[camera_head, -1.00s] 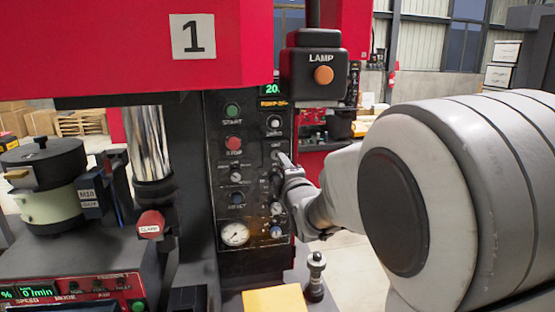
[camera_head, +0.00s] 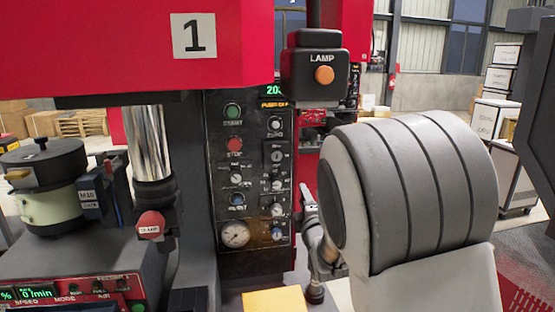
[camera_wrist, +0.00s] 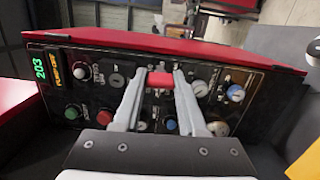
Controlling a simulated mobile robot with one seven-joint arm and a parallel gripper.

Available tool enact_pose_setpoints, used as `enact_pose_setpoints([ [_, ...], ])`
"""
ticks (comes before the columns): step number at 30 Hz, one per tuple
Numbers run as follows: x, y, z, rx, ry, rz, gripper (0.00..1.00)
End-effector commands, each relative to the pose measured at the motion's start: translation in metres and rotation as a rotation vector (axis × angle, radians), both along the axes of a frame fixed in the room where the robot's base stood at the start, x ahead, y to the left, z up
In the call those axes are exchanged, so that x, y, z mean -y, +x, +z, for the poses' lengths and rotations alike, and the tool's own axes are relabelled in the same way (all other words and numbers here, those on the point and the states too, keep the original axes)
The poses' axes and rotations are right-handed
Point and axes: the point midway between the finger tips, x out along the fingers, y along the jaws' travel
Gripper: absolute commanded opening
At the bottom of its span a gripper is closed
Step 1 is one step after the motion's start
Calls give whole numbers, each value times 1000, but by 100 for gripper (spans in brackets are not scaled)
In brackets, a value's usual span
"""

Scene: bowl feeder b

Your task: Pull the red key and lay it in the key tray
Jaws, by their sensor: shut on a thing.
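The red key (camera_wrist: 160,80) shows in the wrist view as a red piece between the tips of my gripper (camera_wrist: 161,73). The fingers are shut on it. In the head view my gripper (camera_head: 310,203) is beside the right edge of the control panel, partly hidden by my arm, and the key cannot be made out there. The key switch (camera_head: 277,157) on the panel is uncovered, with no key seen in it. No key tray can be told for sure; a yellow flat-topped thing (camera_head: 275,302) is at the bottom edge.
The black control panel (camera_head: 236,190) carries several knobs, buttons and a gauge (camera_head: 235,235). A lamp box (camera_head: 314,75) hangs above its right side. A red clamp handle (camera_head: 150,224) and a bowl feeder (camera_head: 47,185) stand to the left.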

Motion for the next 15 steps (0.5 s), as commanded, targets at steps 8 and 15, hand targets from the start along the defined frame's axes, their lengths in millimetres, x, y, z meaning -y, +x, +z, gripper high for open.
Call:
enact_pose_setpoints([
  [8,58,-15,-76,-5,-5,-89,0],
  [15,76,-23,-101,-20,-5,-115,0],
])
